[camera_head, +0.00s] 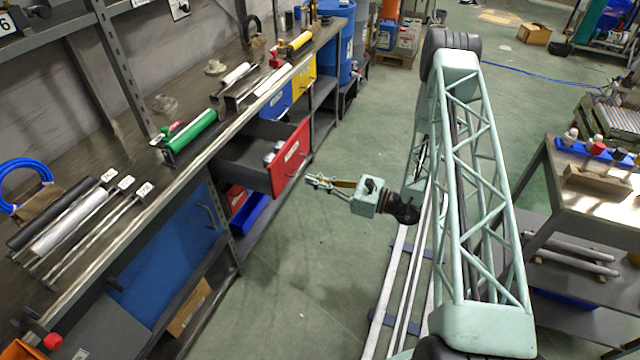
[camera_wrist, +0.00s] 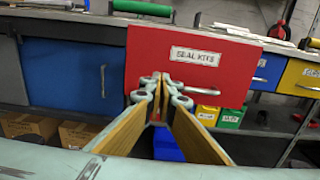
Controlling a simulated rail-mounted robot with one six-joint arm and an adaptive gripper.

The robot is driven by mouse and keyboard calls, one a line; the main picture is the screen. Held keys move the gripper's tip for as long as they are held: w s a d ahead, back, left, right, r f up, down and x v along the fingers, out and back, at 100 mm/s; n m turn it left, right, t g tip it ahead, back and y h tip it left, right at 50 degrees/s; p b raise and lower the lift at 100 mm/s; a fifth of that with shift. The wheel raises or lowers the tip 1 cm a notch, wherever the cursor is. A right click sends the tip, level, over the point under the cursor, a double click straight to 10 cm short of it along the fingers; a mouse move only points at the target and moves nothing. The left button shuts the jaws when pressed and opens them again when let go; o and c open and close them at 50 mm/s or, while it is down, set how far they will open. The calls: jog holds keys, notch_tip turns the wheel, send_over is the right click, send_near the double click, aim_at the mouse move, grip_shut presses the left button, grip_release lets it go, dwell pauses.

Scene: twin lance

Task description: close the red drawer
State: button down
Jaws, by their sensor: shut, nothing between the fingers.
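The red drawer (camera_head: 290,157) stands pulled out from the workbench in the head view, with its dark inside and some pale items showing. Its red front, labelled "SEAL KITS", fills the upper middle of the wrist view (camera_wrist: 190,55). A silver handle (camera_wrist: 203,91) sits low on that front. My gripper (camera_head: 310,180) is shut and empty, just in front of the drawer's lower right side in the head view. In the wrist view the closed fingertips (camera_wrist: 158,78) overlap the red front, left of the handle. I cannot tell whether they touch it.
A blue cabinet door (camera_head: 165,255) lies nearer along the bench, and yellow (camera_head: 304,77) and blue drawers lie beyond. A green cylinder (camera_head: 190,132) and several rods lie on the bench top. The green floor (camera_head: 300,270) beside the bench is clear.

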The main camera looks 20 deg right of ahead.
aim_at(284, 172)
jog(key=shift+b+x, duration=0.7)
jog(key=shift+x, duration=3.35)
jog(key=shift+w+a, duration=0.1)
jog(key=shift+w, duration=0.05)
